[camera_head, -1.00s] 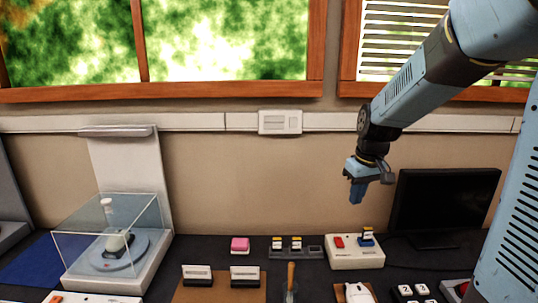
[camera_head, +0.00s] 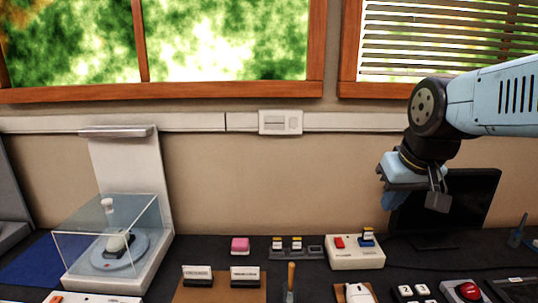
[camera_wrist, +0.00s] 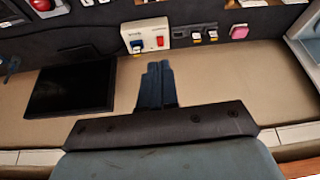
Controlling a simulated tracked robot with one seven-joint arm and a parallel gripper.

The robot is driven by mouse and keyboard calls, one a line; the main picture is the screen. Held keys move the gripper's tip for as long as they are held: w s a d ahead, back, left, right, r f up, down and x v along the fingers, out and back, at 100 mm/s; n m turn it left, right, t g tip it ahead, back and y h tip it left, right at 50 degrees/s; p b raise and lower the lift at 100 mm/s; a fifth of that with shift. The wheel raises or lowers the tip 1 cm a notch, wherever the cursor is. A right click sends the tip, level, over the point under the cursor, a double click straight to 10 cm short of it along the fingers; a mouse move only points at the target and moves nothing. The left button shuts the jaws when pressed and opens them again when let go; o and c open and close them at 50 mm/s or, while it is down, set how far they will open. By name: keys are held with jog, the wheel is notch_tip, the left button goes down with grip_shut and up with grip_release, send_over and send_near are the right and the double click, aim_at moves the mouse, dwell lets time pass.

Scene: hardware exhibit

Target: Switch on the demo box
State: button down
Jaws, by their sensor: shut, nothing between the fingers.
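The white box with a red switch, likely the demo box (camera_head: 357,258), stands on the dark table right of centre. Its red switch (camera_head: 339,243) is on the left of its top, and a blue piece with a yellow-and-white top (camera_head: 367,237) stands on the right. In the wrist view the box (camera_wrist: 146,27) is upside down, beyond my fingertips, with the red switch (camera_wrist: 160,42) showing. My gripper (camera_head: 391,201) is in the air above and right of the box, in front of the monitor. In the wrist view my gripper (camera_wrist: 158,66) has its blue fingers together, empty and apart from the box.
A black monitor (camera_head: 480,205) stands behind and right of the box. A grey holder with similar yellow-topped pieces (camera_head: 286,252) and a pink block (camera_head: 240,245) are to its left. A red button (camera_head: 468,291) is at front right. A glass case (camera_head: 80,245) stands far left.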

jog(key=shift+m+t, duration=0.3)
jog(key=shift+m, duration=0.1)
jog(key=shift+s+r, duration=0.15)
jog(key=shift+s, duration=1.85)
jog(key=shift+w, duration=0.1)
jog(key=n+g, duration=0.6)
jog(key=n, duration=1.2)
send_over(340, 243)
notch_tip(340, 243, down, 14)
jog(key=shift+f, duration=0.25)
notch_tip(340, 243, down, 14)
jog(key=shift+r, duration=0.15)
